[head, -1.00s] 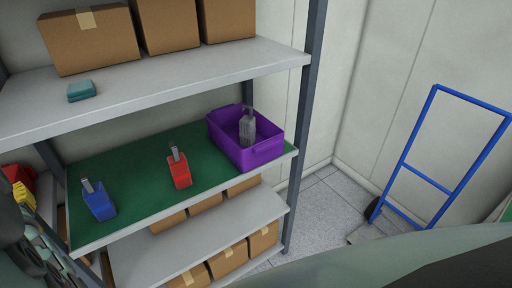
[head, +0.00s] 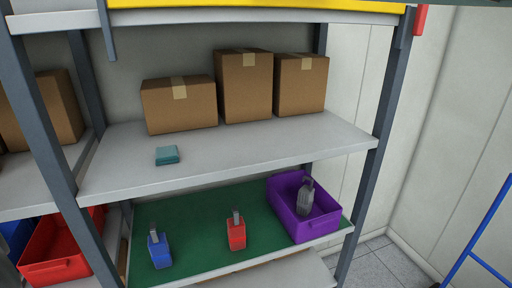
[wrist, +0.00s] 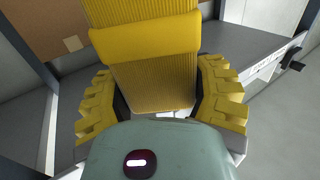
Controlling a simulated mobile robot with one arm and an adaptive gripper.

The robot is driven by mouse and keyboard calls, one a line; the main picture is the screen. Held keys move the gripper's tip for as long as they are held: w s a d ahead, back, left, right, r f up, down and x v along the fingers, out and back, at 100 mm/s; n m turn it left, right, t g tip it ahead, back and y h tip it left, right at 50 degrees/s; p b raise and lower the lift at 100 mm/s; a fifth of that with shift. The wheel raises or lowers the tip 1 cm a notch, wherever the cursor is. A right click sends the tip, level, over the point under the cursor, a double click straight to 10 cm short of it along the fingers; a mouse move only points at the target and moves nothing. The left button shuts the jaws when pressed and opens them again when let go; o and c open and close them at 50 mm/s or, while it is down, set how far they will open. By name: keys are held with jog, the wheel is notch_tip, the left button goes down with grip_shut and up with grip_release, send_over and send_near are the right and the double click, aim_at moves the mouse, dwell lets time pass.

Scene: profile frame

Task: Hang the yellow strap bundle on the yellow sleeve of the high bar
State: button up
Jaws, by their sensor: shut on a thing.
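In the wrist view my gripper (wrist: 160,95) is shut on the yellow strap bundle (wrist: 152,78). The bundle is a ribbed yellow block with a wider smooth band across it, between my two yellow-padded fingers. Its upper end is cut off by the frame. In the head view my gripper and the bundle do not show. A yellow band (head: 255,4) runs along the top edge of the head view, with a red piece (head: 420,19) to its right. Both are cut off, so I cannot tell whether the band is the bar's yellow sleeve.
A shelf rack with grey uprights (head: 374,150) fills the head view. It holds cardboard boxes (head: 244,88), a teal block (head: 167,155), a purple bin (head: 318,228) with a grey bottle, and blue and red tools. A red bin (head: 55,270) is at lower left, a blue hand truck (head: 487,232) at right.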

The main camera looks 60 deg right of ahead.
notch_tip(320, 180, up, 23)
jog(key=s+m+g+h+p, duration=0.1)
jog(key=s+m+h+p, duration=0.2)
jog(key=h+p, duration=0.2)
jog(key=s+d+r+m+g+h+p, duration=0.1)
jog(key=s+d+r+m+h+p, duration=0.15)
jog(key=s+r, duration=0.4)
jog(key=s+d+r+m+g+h+p, duration=0.1)
jog(key=s+r+p, duration=0.2)
jog(key=r, duration=0.6)
jog(key=shift+n, duration=0.25)
jog(key=w+d+p, duration=0.1)
jog(key=w+d+f+p, duration=0.1)
jog(key=w+p, duration=0.1)
jog(key=w+d+f+p, duration=0.1)
jog(key=p, duration=0.1)
jog(key=shift+w+d+f, duration=0.15)
jog(key=o, duration=1.4)
